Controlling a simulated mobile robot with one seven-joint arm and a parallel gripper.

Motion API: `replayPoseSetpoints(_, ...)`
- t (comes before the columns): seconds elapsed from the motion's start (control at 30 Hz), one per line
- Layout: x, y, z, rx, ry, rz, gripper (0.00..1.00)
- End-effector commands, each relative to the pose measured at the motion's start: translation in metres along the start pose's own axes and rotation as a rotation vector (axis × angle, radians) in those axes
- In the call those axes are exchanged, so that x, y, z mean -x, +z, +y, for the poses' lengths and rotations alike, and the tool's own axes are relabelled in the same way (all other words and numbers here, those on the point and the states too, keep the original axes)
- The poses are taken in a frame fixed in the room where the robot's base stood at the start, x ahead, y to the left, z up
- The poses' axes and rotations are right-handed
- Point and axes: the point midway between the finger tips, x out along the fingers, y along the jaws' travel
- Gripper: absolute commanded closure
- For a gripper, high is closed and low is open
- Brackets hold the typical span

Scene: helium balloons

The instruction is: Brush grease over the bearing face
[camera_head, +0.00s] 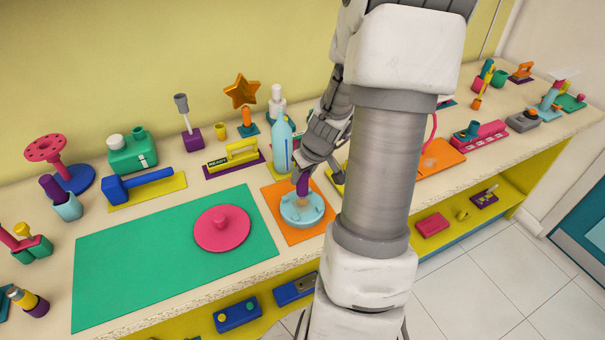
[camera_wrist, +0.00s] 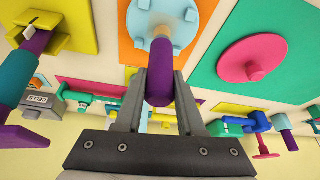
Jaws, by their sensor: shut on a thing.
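My gripper (camera_head: 304,172) is shut on the purple handle of a brush (camera_wrist: 158,82); in the wrist view the two fingers (camera_wrist: 160,76) clasp it from both sides. The purple handle also shows in the head view (camera_head: 303,185). The brush points down, its pale tan end over the middle of a light blue round bearing piece (camera_head: 305,217). The bearing has small raised knobs around its rim and sits on an orange mat (camera_head: 276,197). It also shows in the wrist view (camera_wrist: 186,36). Whether the bristles touch the face, I cannot tell. No grease is clearly visible.
A pink disc with a knob (camera_head: 222,236) lies on a green mat (camera_head: 120,270) left of the bearing. A light blue bottle (camera_head: 282,145) stands close behind my gripper.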

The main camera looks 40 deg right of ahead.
Motion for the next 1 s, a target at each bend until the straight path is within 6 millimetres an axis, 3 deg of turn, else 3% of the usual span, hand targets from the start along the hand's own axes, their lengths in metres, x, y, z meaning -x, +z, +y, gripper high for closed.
replayPoseSetpoints(1.0,-0.011,0.005,0.0,0.0,0.0,0.0,1.0)
